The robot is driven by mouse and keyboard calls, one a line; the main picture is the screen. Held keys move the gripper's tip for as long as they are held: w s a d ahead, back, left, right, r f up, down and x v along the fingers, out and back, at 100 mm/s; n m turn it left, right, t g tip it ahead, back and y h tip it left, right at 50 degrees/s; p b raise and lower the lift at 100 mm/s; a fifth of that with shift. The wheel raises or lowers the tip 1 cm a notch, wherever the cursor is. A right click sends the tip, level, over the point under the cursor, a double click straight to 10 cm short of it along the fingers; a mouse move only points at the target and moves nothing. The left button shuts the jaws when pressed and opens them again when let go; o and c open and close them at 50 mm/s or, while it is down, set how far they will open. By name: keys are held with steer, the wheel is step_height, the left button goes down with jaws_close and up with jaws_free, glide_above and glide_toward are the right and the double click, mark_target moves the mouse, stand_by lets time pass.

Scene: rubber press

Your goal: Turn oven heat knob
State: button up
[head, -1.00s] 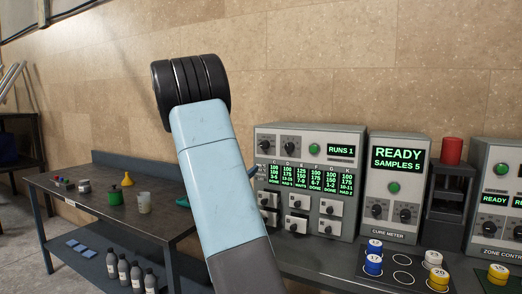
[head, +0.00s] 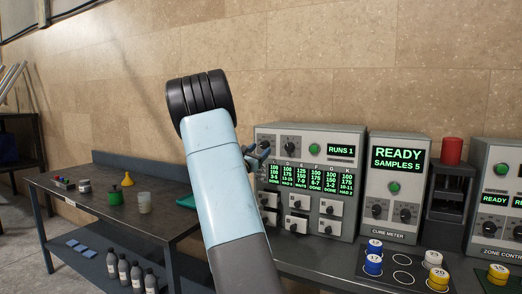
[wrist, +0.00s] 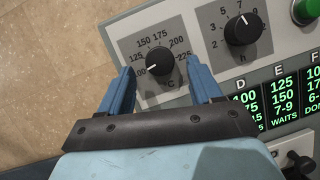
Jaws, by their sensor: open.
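The oven unit (head: 345,193) is a grey box with a green-lit table of numbers and a display reading "RUNS 1". Its heat knob (wrist: 158,67) is black, marked °C with numbers from 100 to 225, and its white pointer line is toward 100. My gripper (wrist: 160,75) is open, with one blue finger on each side of the knob in the wrist view. I cannot tell whether the fingers touch it. In the head view my gripper (head: 258,153) is at the oven panel's upper left, partly hidden by my arm.
A second black knob marked h (wrist: 243,28) is close to the right of the heat knob. A green button (wrist: 307,10) is beyond it. The cure meter (head: 394,188) stands right of the oven. A dark side table (head: 110,205) with small containers is at left.

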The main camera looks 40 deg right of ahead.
steer(key=shift+x, duration=1)
steer(key=shift+c, duration=0.4)
steer(key=c, duration=0.9)
steer(key=shift+a, duration=0.15)
steer(key=shift+c, duration=0.3)
steer(key=shift+m, duration=0.4)
